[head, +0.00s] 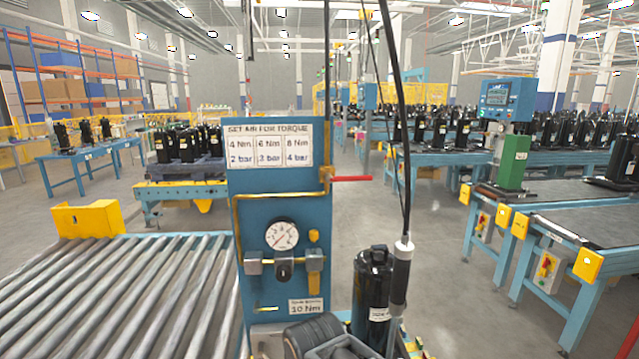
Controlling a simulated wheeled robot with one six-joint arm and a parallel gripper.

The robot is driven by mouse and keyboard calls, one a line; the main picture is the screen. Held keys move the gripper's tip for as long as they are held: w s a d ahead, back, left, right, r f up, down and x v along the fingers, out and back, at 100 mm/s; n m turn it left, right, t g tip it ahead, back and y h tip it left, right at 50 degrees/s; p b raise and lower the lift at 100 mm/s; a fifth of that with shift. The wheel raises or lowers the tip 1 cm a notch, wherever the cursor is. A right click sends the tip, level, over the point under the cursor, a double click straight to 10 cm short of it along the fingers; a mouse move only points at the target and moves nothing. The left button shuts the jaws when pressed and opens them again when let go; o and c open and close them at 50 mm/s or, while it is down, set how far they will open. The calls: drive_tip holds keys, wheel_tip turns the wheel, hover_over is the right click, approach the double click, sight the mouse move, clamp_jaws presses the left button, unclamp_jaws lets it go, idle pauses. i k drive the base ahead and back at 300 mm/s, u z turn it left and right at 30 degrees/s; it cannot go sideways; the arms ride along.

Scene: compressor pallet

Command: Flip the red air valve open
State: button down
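The red air valve's handle (351,179) sticks out level to the right from the right edge of a blue panel (252,215). It joins a brass-coloured valve body (326,176), and the handle lies across the upright pipe there. Dark rounded parts (314,336) at the bottom middle edge may be my arm or gripper. No fingertips can be made out, so I cannot tell whether it is open or shut. Nothing touches the red handle. A round pressure gauge (282,235) sits lower on the panel; its reading is too small to tell.
A tool (400,274) hangs on a black cable right of the panel, below and right of the handle. A black compressor (371,290) stands behind it. A roller conveyor (120,295) fills the lower left. Blue benches (560,235) stand right, with open floor between.

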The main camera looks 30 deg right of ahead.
sight(329, 178)
drive_tip(key=k, duration=0.5)
drive_tip(key=u, duration=1.3)
drive_tip(key=i, duration=0.8)
drive_tip(key=z, duration=1.8)
